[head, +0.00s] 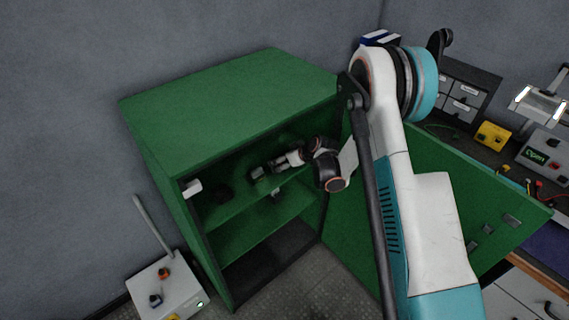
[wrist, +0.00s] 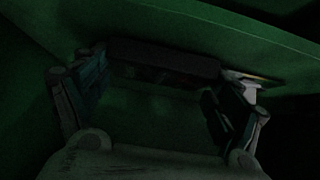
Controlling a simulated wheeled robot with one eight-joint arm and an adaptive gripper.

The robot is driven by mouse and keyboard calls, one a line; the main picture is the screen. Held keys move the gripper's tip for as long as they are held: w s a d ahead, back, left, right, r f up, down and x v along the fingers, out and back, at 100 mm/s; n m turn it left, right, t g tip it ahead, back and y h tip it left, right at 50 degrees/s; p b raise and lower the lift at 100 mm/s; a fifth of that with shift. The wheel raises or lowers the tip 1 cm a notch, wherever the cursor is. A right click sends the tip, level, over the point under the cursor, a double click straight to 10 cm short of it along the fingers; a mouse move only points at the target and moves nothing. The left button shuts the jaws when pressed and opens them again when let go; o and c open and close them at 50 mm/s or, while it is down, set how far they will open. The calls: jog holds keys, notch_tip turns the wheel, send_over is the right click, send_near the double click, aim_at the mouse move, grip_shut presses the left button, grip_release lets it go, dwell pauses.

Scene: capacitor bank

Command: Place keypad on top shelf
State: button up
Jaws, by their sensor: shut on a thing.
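The green cabinet (head: 225,105) stands open, with its upper shelf (head: 235,205) in view. My gripper (head: 268,168) reaches into the upper compartment from the right, a little above that shelf. In the wrist view its two fingers (wrist: 160,82) flank a dark, oblong block, which I take to be the keypad (wrist: 165,58). The gripper is shut on it. In the head view the keypad (head: 257,173) is small and dark at the fingertips. I cannot tell whether it touches the shelf. The wrist view is very dark and hides its face.
A white cylindrical thing (head: 191,188) and a dark object (head: 218,191) are at the left of the upper compartment. The open green door (head: 430,190) stands at the right. A grey box (head: 165,288) with knobs is at the lower left. The lower compartment looks empty.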

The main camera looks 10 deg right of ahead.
jog(key=shift+w+a+f, duration=0.1)
jog(key=shift+f, duration=0.15)
jog(key=shift+r, duration=0.1)
jog(key=o, duration=1)
jog(key=shift+o, duration=0.2)
jog(key=p+v, duration=0.4)
jog(key=v, duration=0.8)
